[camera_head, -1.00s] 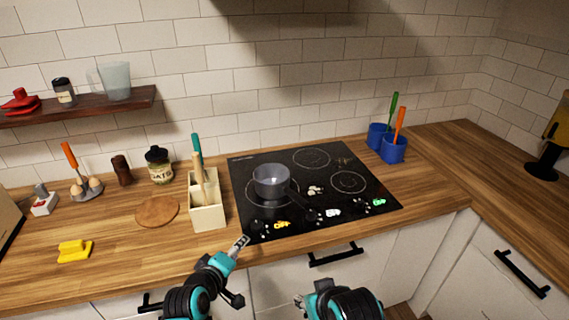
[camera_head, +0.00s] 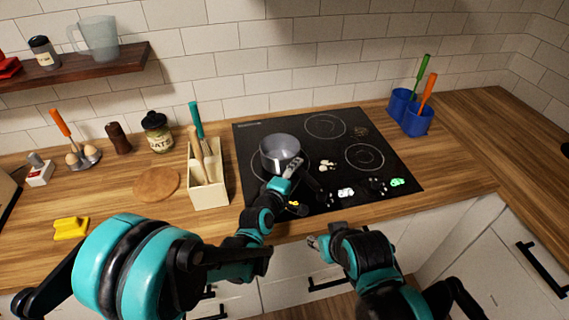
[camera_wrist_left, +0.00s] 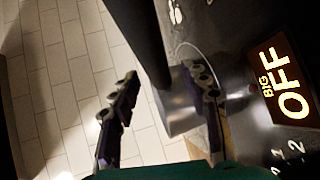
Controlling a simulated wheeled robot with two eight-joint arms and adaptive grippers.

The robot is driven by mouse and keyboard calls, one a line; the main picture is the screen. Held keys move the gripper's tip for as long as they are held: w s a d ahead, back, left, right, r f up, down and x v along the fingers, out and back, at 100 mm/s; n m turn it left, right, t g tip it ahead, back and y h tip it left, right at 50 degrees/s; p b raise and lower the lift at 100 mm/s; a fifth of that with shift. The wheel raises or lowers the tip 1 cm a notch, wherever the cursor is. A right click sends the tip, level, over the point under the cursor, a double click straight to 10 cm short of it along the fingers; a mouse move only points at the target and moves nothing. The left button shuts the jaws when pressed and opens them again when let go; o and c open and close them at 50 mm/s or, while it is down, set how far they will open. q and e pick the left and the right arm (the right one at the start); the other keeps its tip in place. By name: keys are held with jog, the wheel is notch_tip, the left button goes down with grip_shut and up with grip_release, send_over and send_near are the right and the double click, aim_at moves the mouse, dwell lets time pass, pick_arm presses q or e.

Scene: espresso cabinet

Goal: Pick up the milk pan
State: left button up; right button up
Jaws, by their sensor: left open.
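The milk pan (camera_head: 281,148) is a small grey pot standing upright on the left front ring of the black cooktop (camera_head: 355,193). Its dark handle points toward the front right and is partly hidden by my left gripper (camera_head: 292,170). My left gripper is open at the pan's front right side. In the left wrist view, the left gripper (camera_wrist_left: 163,85) has its fingers apart, with the dark handle (camera_wrist_left: 140,35) running between their lines toward the grey pan wall (camera_wrist_left: 178,115). Contact cannot be told. My right gripper (camera_head: 318,243) is low at the counter's front edge, away from the pan.
A cream utensil holder (camera_head: 209,192) stands left of the cooktop, close to my left arm. Blue pots (camera_head: 415,122) with green and orange handles stand at the back right. A round wooden board (camera_head: 156,183) and a yellow object (camera_head: 70,228) lie on the left counter.

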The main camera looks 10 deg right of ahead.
pick_arm(q)
jog(key=shift+x, duration=1.05)
pick_arm(e)
jog(key=shift+f, duration=0.25)
pick_arm(q)
grip_shut()
jog(key=shift+r, duration=0.15)
pick_arm(e)
jog(key=shift+r, duration=0.1)
